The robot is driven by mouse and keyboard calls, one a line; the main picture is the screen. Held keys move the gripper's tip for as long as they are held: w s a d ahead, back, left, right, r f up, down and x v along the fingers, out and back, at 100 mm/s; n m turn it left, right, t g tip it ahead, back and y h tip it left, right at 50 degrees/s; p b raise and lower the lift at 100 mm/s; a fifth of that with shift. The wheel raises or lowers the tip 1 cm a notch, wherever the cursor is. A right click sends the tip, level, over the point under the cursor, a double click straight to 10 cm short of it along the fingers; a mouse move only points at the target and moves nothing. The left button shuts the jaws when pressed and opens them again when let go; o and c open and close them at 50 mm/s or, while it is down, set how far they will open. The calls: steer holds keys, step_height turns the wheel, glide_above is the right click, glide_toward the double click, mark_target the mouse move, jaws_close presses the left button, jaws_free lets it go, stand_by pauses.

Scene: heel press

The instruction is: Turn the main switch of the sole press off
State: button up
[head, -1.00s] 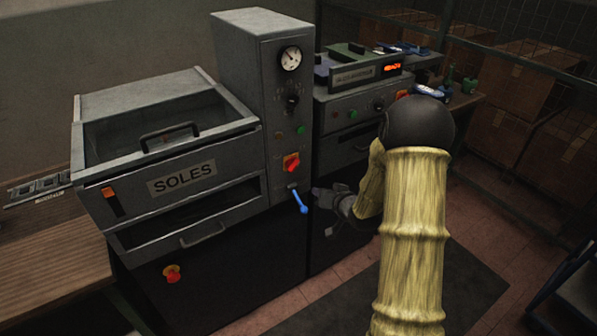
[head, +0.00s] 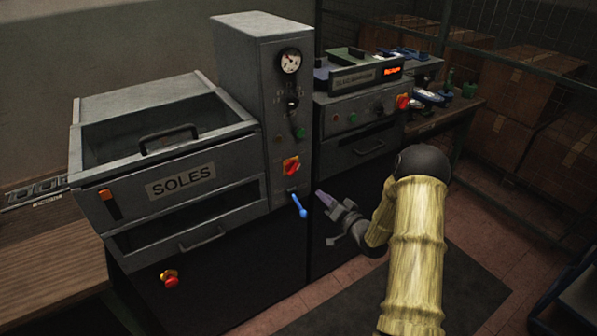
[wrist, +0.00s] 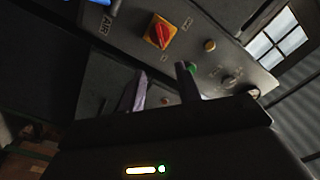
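The sole press, labelled SOLES (head: 181,181), stands at left with a tall grey control column. Its main switch, a red handle on a yellow plate (head: 291,166), is low on the column face. In the wrist view the switch (wrist: 159,31) is at upper middle, its red handle slanted; I cannot read its position. My gripper (head: 324,198) is to the right of and below the switch, apart from it. In the wrist view its two fingers (wrist: 162,82) are spread, with nothing between them.
A blue lever (head: 299,205) hangs just below the switch, near my gripper. A green button (head: 300,133) and a gauge (head: 290,61) are above it. A neighbouring machine has a similar red switch (head: 403,101). A red emergency button (head: 170,278) is on the lower front.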

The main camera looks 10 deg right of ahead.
mark_target(297, 169)
steer(key=p+x, duration=0.2)
steer(key=x, duration=1.4)
steer(key=shift+a+p, duration=0.1)
steer(key=shift+p, duration=0.3)
jaws_close()
